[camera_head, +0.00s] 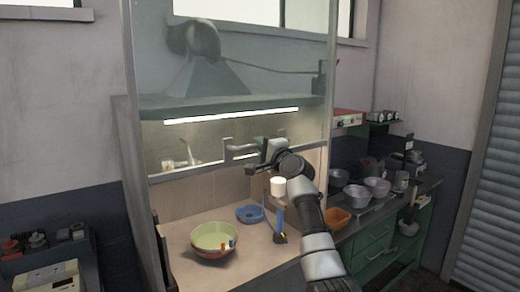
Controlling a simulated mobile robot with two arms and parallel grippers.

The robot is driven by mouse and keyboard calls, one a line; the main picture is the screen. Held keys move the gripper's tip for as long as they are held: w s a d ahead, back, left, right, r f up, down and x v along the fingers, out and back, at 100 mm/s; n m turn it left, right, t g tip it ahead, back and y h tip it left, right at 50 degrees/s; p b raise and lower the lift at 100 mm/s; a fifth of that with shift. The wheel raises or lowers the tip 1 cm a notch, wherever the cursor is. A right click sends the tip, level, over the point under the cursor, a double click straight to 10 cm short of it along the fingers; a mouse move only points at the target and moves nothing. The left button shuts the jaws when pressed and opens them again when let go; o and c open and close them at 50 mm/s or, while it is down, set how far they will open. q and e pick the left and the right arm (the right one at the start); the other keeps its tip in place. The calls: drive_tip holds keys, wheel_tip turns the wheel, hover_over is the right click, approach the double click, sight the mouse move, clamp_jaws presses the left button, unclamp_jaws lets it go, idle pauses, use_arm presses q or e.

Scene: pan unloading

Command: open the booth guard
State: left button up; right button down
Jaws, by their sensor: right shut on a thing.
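The booth guard (215,178) is a clear pane in a frame at the front of the booth. Its lower edge hangs above the booth floor, leaving a gap below it. A grey handle (230,147) sits low on the guard, near its middle. My right arm reaches in from the lower right, and my right gripper (258,148) is shut on the right part of the handle. The fingertips are small and partly hidden by the wrist. My left gripper is not in view.
On the booth floor (185,262) are a green bowl (213,238), a blue dish (250,213) and a small blue tool (279,222). To the right, a bench holds an orange bowl (338,217) and several metal pans (357,195). Equipment stands at the lower left (45,275).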

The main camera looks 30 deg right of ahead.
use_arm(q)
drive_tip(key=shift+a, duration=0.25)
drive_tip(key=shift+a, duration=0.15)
use_arm(e)
drive_tip(key=c, duration=1.1)
unclamp_jaws()
drive_tip(key=shift+c, duration=0.2)
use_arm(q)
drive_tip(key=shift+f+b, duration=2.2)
use_arm(e)
drive_tip(key=s+f, duration=0.2)
drive_tip(key=s, duration=0.8)
drive_tip(key=shift+s+d, duration=0.15)
drive_tip(key=shift+s, duration=0.15)
drive_tip(key=shift+f, duration=0.1)
